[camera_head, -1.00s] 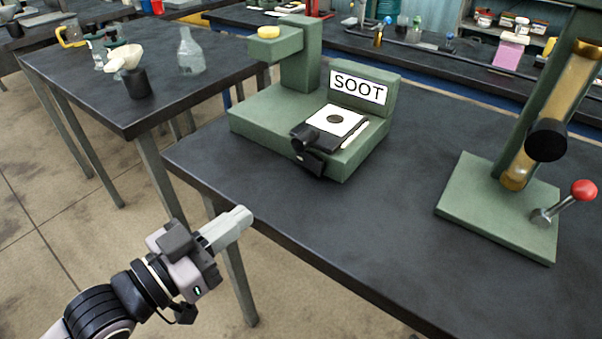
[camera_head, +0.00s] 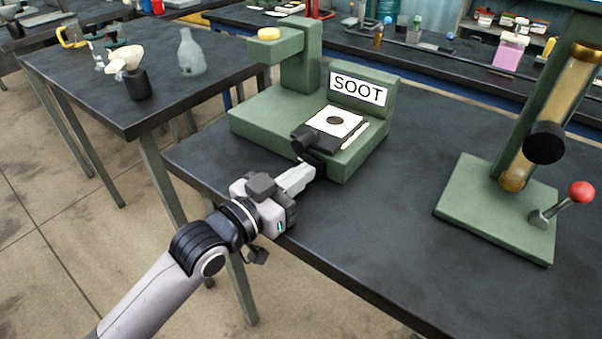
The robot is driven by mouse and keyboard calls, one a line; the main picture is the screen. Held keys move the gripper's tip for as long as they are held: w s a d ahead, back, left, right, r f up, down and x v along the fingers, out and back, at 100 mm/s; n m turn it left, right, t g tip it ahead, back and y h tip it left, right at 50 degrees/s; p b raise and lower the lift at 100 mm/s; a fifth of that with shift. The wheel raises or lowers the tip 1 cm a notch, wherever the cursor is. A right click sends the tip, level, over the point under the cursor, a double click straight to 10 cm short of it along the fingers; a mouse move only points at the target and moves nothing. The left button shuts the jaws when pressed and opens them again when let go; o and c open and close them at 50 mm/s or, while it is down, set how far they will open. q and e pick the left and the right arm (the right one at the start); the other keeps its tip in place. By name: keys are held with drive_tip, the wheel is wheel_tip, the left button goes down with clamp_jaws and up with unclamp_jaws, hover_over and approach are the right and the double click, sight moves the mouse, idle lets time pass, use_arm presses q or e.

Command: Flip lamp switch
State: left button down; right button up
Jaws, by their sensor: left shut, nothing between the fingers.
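A green device labelled SOOT (camera_head: 262,118) stands on the dark bench. It has an upright arm with a yellow disc (camera_head: 269,33) on top and a white plate with a dark round spot (camera_head: 337,121). A black knob-like part (camera_head: 303,136) sticks out at its front; I cannot tell for sure whether this is the lamp switch. My left gripper (camera_head: 308,173) is shut and empty. Its tips are at the device's front edge, just below the black knob, and hide the lower black part there. I cannot tell whether they touch. My right gripper is out of view.
A green stand (camera_head: 477,205) with a tilted amber tube (camera_head: 573,82) and a red-knobbed lever (camera_head: 581,192) is at the right. The bench (camera_head: 400,235) between is clear. A side table (camera_head: 150,112) with glassware is at the left.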

use_arm(q)
drive_tip(key=shift+w+d, duration=0.15)
drive_tip(key=shift+d, duration=0.05)
drive_tip(key=shift+w+d, duration=0.1)
drive_tip(key=shift+d, duration=0.05)
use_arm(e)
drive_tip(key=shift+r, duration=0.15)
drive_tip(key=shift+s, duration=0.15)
